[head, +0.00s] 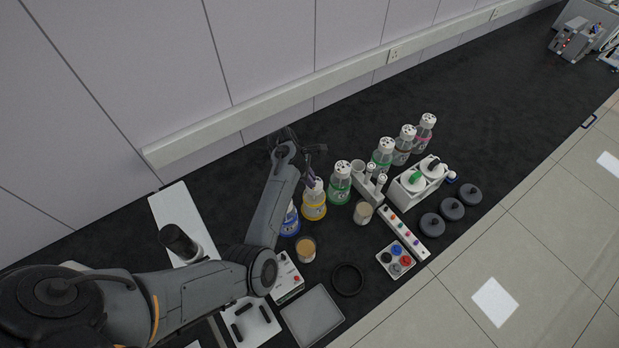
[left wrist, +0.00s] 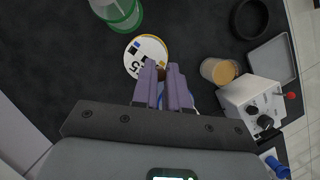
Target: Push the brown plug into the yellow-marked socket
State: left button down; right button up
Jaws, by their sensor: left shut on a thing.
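The yellow-banded bottle (head: 314,208) stands on the dark bench among other bottles in the head view. In the left wrist view, its white cap (left wrist: 143,57) with dark markings and a yellow edge lies just beyond my fingertips. My left gripper (left wrist: 163,78), with purple fingers, is shut on the brown plug (left wrist: 160,74). Only a small part of the plug shows between the fingertips, at the cap's near edge. I cannot tell whether it touches the cap. The socket itself is not clear. In the head view the left gripper (head: 311,179) is right above the bottle. My right gripper is not seen.
A blue-banded bottle (head: 290,222) and a green-banded bottle (head: 339,184) flank the yellow one closely. A beaker (head: 306,249), a white control box (head: 287,279), a black ring (head: 348,279) and a grey tray (head: 313,316) lie in front. The bench behind the bottles is clear.

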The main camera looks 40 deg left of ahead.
pick_arm(q)
jog(key=shift+p, duration=0.35)
dwell(0.8)
dwell(0.7)
jog(key=shift+f, duration=0.25)
dwell(0.6)
jog(key=shift+f, duration=0.3)
dwell(0.5)
jog(key=shift+f, duration=0.2)
dwell(0.6)
jog(key=shift+f, duration=0.35)
dwell(0.7)
jog(key=shift+f, duration=0.15)
dwell(0.3)
jog(key=c, duration=1.1)
grip_release()
jog(key=shift+s, duration=0.1)
